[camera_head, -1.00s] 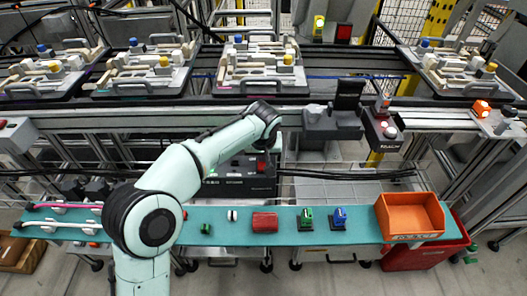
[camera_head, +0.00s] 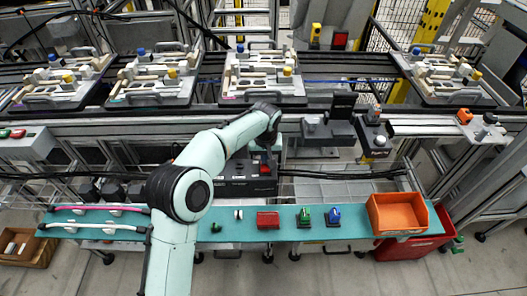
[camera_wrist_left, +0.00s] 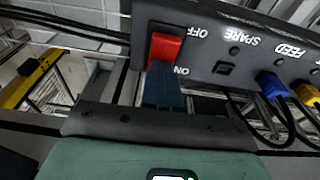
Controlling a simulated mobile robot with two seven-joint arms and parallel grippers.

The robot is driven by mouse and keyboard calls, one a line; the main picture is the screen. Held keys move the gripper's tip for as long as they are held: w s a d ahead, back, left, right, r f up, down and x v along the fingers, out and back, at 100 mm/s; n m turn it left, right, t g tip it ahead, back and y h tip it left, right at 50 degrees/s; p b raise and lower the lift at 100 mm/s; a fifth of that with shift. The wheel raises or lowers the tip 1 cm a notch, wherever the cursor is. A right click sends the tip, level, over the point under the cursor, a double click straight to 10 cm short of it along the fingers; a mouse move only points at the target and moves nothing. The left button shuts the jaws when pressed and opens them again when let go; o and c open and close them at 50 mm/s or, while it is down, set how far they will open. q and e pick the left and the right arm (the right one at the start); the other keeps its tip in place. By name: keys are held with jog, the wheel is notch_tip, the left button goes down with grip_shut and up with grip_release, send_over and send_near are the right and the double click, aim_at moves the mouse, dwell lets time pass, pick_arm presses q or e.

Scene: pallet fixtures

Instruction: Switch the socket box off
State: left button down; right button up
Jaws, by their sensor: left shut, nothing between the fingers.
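The socket box (camera_head: 240,187) is a black box behind the teal shelf, under my left wrist. Its red switch (camera_head: 265,169) is at its right end. In the left wrist view, the red switch (camera_wrist_left: 165,48) sits between upside-down OFF and ON labels, OFF at the top. My left gripper (camera_wrist_left: 163,85) is shut and empty, its blue fingertips at the ON end of the switch. I cannot tell whether they touch it. Blue and yellow plugs (camera_wrist_left: 270,84) sit in the box further right. My right gripper is not in view.
The teal shelf (camera_head: 360,228) holds a red block (camera_head: 268,220), small green and blue parts and an orange bin (camera_head: 398,213). Black cables run beside the box. A conveyor with several fixture pallets (camera_head: 262,75) lies behind. The orange lamp (camera_head: 464,117) looks unlit.

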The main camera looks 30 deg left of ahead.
aim_at(264, 168)
pick_arm(q)
jog(key=shift+s+f, duration=0.3)
jog(key=shift+f, duration=0.3)
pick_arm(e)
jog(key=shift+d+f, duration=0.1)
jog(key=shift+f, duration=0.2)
pick_arm(q)
jog(key=shift+s+d+f+b, duration=0.1)
jog(key=shift+s+d+b, duration=0.35)
jog(key=shift+s, duration=0.2)
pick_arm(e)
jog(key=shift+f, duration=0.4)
pick_arm(q)
notch_tip(264, 168, up, 6)
jog(key=p, duration=0.4)
jog(key=shift+s, duration=0.1)
notch_tip(264, 168, up, 8)
jog(key=s+d+p, duration=0.1)
jog(key=s, duration=0.1)
jog(key=shift+s+d+r, duration=0.25)
jog(key=shift+s+d, duration=0.1)
jog(key=shift+d, duration=0.05)
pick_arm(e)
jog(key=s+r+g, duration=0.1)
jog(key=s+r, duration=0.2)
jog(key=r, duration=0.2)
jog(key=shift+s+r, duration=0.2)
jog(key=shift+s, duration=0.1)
